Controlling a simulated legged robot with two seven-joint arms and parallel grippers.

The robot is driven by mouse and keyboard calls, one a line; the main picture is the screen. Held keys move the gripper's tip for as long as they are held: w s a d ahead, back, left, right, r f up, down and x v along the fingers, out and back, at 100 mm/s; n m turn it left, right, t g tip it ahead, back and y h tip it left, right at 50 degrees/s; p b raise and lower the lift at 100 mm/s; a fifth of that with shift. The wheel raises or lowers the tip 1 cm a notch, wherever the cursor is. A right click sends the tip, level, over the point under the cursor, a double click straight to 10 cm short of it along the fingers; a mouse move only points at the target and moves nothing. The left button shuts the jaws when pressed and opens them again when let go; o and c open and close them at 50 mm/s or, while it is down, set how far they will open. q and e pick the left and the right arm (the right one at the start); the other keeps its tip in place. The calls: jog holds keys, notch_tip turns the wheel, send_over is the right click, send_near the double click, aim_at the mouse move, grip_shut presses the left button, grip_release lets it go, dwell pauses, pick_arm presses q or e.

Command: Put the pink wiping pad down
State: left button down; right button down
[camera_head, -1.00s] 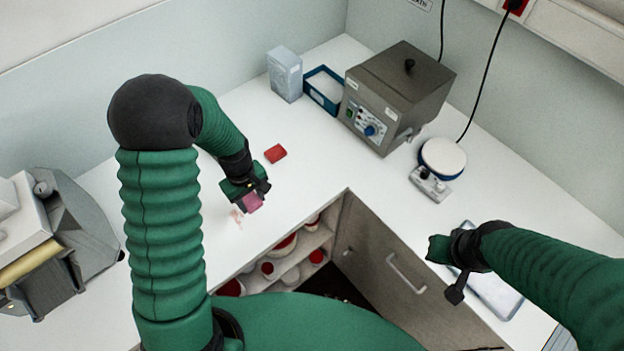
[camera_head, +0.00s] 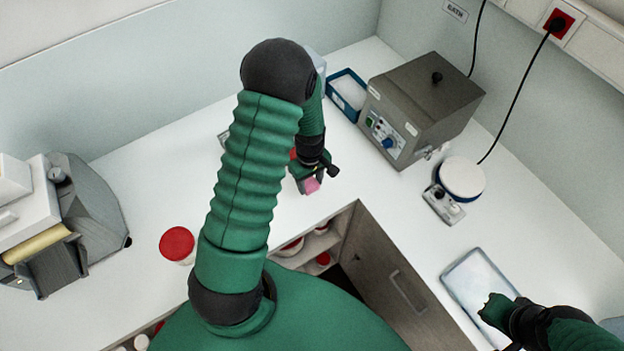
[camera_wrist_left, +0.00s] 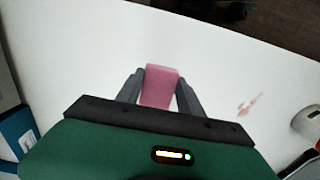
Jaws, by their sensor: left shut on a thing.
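The pink wiping pad (camera_head: 312,185) is a small pink block over the white worktop (camera_head: 370,183). My left gripper (camera_head: 310,181) is shut on it. In the left wrist view the pad (camera_wrist_left: 160,86) sits between the two dark fingers, with white worktop beyond it. I cannot tell whether its underside touches the surface. A pinkish smear (camera_wrist_left: 249,104) lies on the worktop to the right of the pad in that view. My right gripper (camera_head: 492,310) is over a shallow clear tray (camera_head: 470,272) at lower right; its fingers are too unclear to judge.
A grey box-shaped device (camera_head: 425,105), a blue bin (camera_head: 346,97) and a round white-topped device (camera_head: 460,178) stand behind and to the right. A red-lidded jar (camera_head: 178,243) stands left of my left arm. A red block (camera_head: 293,154) is mostly hidden behind that arm.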

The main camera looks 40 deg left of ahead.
aim_at(312, 181)
pick_arm(q)
jog(key=shift+w+a, duration=0.3)
jog(key=shift+w, duration=0.35)
jog(key=shift+f+p, duration=0.25)
jog(key=shift+p, duration=0.05)
jog(key=shift+s+d+f+p, duration=0.15)
jog(key=shift+f+p, duration=0.1)
jog(key=shift+f, duration=0.35)
jog(key=shift+w+d+f+p, duration=0.1)
jog(key=shift+f+p, duration=0.1)
jog(key=shift+f, duration=0.55)
jog(key=shift+a+f, duration=0.1)
jog(key=shift+a, duration=0.05)
pick_arm(e)
jog(key=shift+s+d+r, duration=0.15)
jog(key=shift+d+r, duration=0.3)
jog(key=shift+r, duration=0.4)
pick_arm(q)
jog(key=c, duration=0.7)
grip_release()
jog(key=shift+a+f, duration=0.1)
jog(key=shift+a, duration=0.1)
jog(key=shift+c, duration=0.2)
jog(key=shift+d, duration=0.1)
pick_arm(e)
jog(key=shift+a, duration=0.2)
jog(key=shift+d, duration=0.1)
